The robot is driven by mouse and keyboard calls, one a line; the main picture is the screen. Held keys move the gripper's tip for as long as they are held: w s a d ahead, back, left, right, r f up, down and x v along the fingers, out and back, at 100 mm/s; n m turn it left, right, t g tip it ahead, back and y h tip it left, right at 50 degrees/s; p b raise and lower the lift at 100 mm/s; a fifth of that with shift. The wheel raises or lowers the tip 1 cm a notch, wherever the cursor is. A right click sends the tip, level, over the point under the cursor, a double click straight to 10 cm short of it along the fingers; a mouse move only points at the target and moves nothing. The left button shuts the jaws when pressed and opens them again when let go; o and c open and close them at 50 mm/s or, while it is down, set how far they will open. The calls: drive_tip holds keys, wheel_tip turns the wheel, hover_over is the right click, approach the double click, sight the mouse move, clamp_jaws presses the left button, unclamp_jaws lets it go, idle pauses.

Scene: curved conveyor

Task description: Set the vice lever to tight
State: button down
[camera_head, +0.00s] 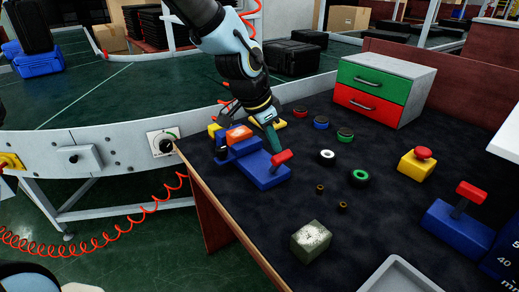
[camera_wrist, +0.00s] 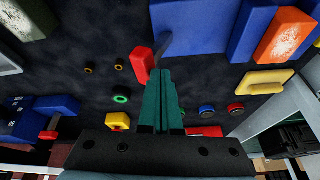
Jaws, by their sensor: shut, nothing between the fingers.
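The blue vice (camera_head: 262,172) stands at the left of the dark bench top, with an orange block (camera_head: 239,134) at its far end. Its red lever handle (camera_head: 282,157) is tilted at the near right end of the vice. In the wrist view the handle (camera_wrist: 142,65) lies just left of my fingertips, on a grey stem leading to the blue vice body (camera_wrist: 195,25). My gripper (camera_head: 276,150) points down with its teal fingers together and empty, right by the lever. Whether it touches the handle cannot be told.
A second blue base with a red lever (camera_head: 460,225) is at the right. A yellow box with a red button (camera_head: 418,162), several coloured rings, a grey block (camera_head: 311,241) and a drawer unit (camera_head: 380,86) stand on the bench. The conveyor (camera_head: 120,105) runs behind, left.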

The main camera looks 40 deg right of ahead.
sight(285, 159)
drive_tip(key=shift+s+f+m+t+b, duration=0.15)
drive_tip(key=shift+s+f+t+b, duration=0.35)
drive_tip(key=shift+b, duration=1.6)
drive_tip(key=shift+s+f+m+t+b, duration=0.25)
drive_tip(key=shift+s+t+b, duration=0.5)
drive_tip(key=shift+b, duration=1.4)
drive_tip(key=shift+s+f+m+t+b, duration=0.1)
drive_tip(key=shift+s+f+t+b, duration=0.4)
drive_tip(key=shift+b, duration=1.6)
drive_tip(key=s+b, duration=0.1)
drive_tip(key=b, duration=0.2)
drive_tip(key=s+f+t+b, duration=0.1)
drive_tip(key=b, duration=0.2)
drive_tip(key=s+t+b, duration=0.1)
drive_tip(key=b, duration=0.2)
drive_tip(key=shift+s+a+f, duration=0.2)
drive_tip(key=shift+f, duration=0.1)
